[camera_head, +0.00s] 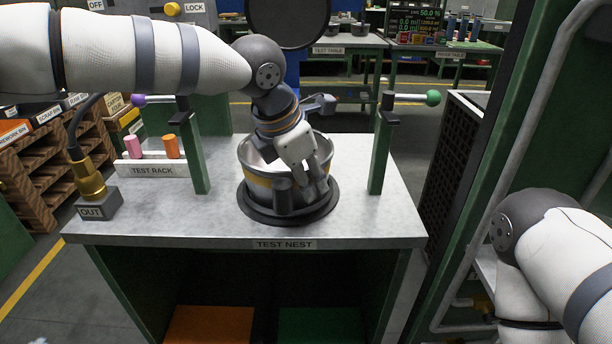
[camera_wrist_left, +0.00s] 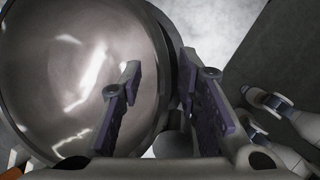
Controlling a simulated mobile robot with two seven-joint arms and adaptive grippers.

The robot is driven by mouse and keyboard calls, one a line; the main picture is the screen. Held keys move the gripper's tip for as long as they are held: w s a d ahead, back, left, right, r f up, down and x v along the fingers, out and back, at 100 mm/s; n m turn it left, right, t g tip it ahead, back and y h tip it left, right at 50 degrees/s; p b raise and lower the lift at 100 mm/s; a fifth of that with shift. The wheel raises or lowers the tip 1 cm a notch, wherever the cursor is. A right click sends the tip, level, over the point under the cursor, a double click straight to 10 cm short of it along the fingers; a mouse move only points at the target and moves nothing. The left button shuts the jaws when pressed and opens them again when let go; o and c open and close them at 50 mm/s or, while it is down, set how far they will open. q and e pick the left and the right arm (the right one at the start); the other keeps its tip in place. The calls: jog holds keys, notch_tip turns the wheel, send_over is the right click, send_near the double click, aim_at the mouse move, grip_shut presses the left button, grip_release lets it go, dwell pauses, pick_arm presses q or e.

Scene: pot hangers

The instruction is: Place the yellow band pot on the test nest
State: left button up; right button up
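The yellow band pot (camera_head: 258,183) is a steel pot with a yellow stripe. It stands upright on the round black test nest (camera_head: 248,211) in the middle of the bench. My left gripper (camera_head: 316,183) is at the pot's near right side, pointing down and hiding part of it. In the left wrist view, its two fingers (camera_wrist_left: 163,85) are apart. One finger is over the shiny inside of the pot (camera_wrist_left: 75,75) and the other is outside the rim, with a gap between them. My right arm shows at the right edge; its gripper is out of view.
Two green posts with levers, one purple-knobbed (camera_head: 138,100) and one green-knobbed (camera_head: 433,98), flank the nest. A test rack (camera_head: 152,170) with pink and orange pegs and a brass fitting on an OUT block (camera_head: 98,205) stand left. The bench's front right is clear.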

pick_arm(q)
jog(key=p+v, duration=0.1)
jog(key=v, duration=1.1)
jog(key=shift+r, duration=0.15)
